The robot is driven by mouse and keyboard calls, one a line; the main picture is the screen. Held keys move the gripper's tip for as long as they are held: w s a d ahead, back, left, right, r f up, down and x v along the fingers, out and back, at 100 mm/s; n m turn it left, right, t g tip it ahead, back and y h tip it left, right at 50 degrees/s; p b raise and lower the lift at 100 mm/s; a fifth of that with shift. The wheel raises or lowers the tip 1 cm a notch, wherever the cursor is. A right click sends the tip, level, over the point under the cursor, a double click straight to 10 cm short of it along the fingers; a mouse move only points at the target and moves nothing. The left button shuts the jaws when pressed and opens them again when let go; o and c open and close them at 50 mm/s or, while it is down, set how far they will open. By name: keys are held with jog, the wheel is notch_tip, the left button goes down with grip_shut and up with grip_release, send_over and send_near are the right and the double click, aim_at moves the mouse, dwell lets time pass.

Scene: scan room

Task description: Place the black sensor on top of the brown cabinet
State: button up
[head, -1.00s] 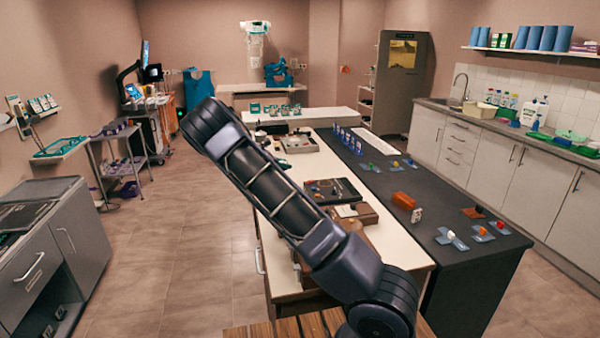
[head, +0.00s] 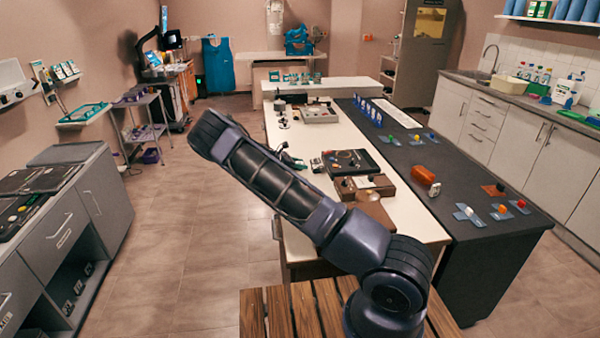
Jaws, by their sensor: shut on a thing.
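My gripper is out of view; only a dark link of my arm shows, slanting from the lower right to the upper left. No black sensor can be made out, and whatever my gripper holds is hidden. No brown cabinet can be told for certain. A brown wooden slatted top (head: 283,315) lies at the bottom, partly behind my arm. On the white table (head: 300,220) stand a brown box (head: 374,187) and a black device (head: 350,161).
A dark counter (head: 452,196) adjoins the white table, with an orange block (head: 423,175) and small blue pieces on it. A grey cabinet (head: 72,225) stands at the left. White cupboards (head: 540,160) line the right wall. Floor (head: 190,230) is free left of the table.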

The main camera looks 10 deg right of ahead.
jog(key=shift+f, duration=2.05)
jog(key=o, duration=0.7)
jog(key=shift+f, duration=0.1)
